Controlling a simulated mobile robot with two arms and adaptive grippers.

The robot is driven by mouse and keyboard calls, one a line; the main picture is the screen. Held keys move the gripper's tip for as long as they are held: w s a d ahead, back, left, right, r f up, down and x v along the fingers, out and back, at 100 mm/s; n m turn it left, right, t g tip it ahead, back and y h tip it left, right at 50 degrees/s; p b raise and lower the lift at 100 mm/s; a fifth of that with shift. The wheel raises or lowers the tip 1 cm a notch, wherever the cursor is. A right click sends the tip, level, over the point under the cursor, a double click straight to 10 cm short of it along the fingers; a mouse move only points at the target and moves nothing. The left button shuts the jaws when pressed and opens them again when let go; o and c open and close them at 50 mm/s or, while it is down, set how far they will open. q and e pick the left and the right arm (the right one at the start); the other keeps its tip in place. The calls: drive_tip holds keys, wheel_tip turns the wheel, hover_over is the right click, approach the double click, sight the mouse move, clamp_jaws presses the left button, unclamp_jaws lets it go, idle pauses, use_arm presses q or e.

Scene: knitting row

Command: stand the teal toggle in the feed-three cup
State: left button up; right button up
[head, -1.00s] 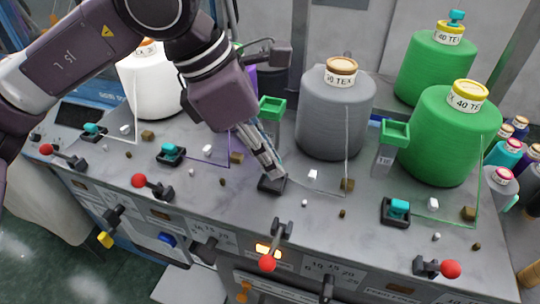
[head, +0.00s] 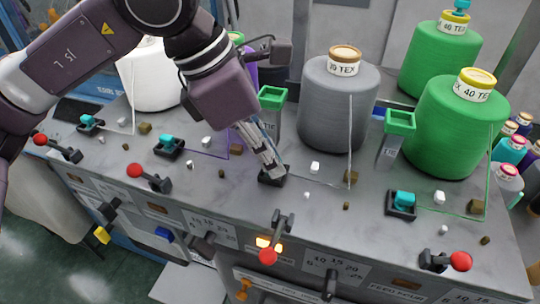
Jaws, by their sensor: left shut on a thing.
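My left gripper (head: 272,163) reaches down from the upper left, its fingertips at a dark square cup (head: 264,179) in front of the grey cone, third from the left in the row. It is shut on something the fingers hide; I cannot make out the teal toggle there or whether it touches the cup. Other dark cups hold teal toggles: at the far left (head: 87,120), second from left (head: 169,142), and at the right (head: 404,199). My right gripper is not in view.
A grey cone (head: 338,110) and green cones (head: 460,130) stand behind the row. Green-topped posts (head: 271,97) (head: 400,121) stand beside the grey cone. Small white and brown blocks lie around the cups. Red-knobbed levers (head: 268,254) line the front edge.

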use_arm(q)
drive_tip(key=shift+s+f, duration=0.1)
drive_tip(key=shift+f, duration=0.15)
drive_tip(key=o, duration=0.8)
drive_tip(key=shift+r, duration=0.2)
drive_tip(key=v, duration=1.1)
drive_tip(key=shift+a+r, duration=0.15)
drive_tip(key=shift+r, duration=0.2)
